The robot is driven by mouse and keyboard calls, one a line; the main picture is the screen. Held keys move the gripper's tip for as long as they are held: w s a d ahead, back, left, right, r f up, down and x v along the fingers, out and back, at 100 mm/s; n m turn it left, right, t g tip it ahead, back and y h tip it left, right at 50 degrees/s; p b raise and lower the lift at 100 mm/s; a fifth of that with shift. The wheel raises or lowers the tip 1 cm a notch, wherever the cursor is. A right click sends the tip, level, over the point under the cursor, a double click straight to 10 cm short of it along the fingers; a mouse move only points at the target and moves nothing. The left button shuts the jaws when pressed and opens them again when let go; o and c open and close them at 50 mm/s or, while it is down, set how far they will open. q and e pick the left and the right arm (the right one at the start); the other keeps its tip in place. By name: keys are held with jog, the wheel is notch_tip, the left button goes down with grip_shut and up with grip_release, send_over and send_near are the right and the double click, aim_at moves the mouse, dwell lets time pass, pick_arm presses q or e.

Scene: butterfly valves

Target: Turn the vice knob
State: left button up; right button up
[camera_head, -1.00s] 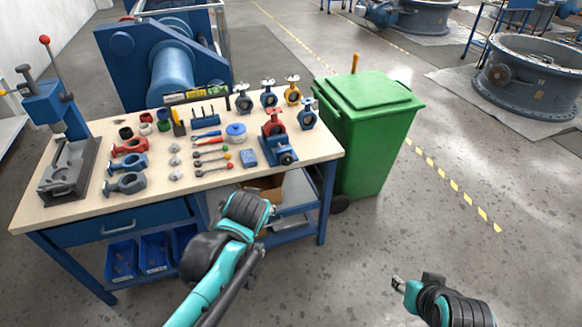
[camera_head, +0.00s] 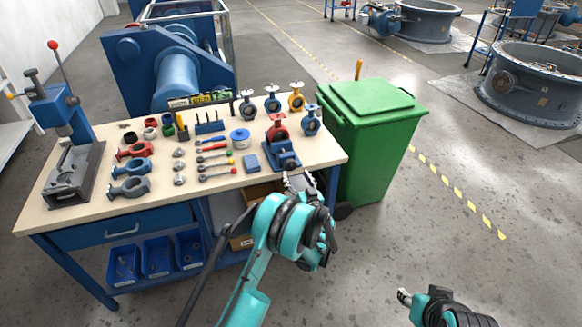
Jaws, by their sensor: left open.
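A blue vice (camera_head: 282,155) stands at the right end of the workbench, with a red valve body (camera_head: 277,127) in or just behind its jaws; I cannot tell which. The knob is not clear at this size; the vice's near side is close to my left gripper. My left gripper (camera_head: 299,181) is open, just in front of and below the vice at the bench's front edge, and looks apart from it. My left wrist hides part of the shelf below. My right gripper (camera_head: 404,297) is at the bottom right over the floor, far from the bench; its fingers are too small to judge.
The workbench (camera_head: 90,212) holds a press (camera_head: 64,130) at the left and several valve parts and tools in the middle. Several small valves stand at the back right. A green bin (camera_head: 369,140) stands close to the bench's right side. The floor at the right is open.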

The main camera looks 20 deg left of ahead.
aim_at(291, 167)
pick_arm(q)
jog(key=x, duration=0.2)
jog(key=b+x, duration=0.1)
jog(key=x, duration=0.1)
jog(key=f+b+x, duration=0.1)
jog(key=x, duration=0.2)
jog(key=shift+d, duration=0.2)
jog(key=shift+w+a, duration=0.25)
jog(key=shift+w, duration=0.2)
jog(key=shift+r, duration=0.1)
jog(key=c, duration=1.2)
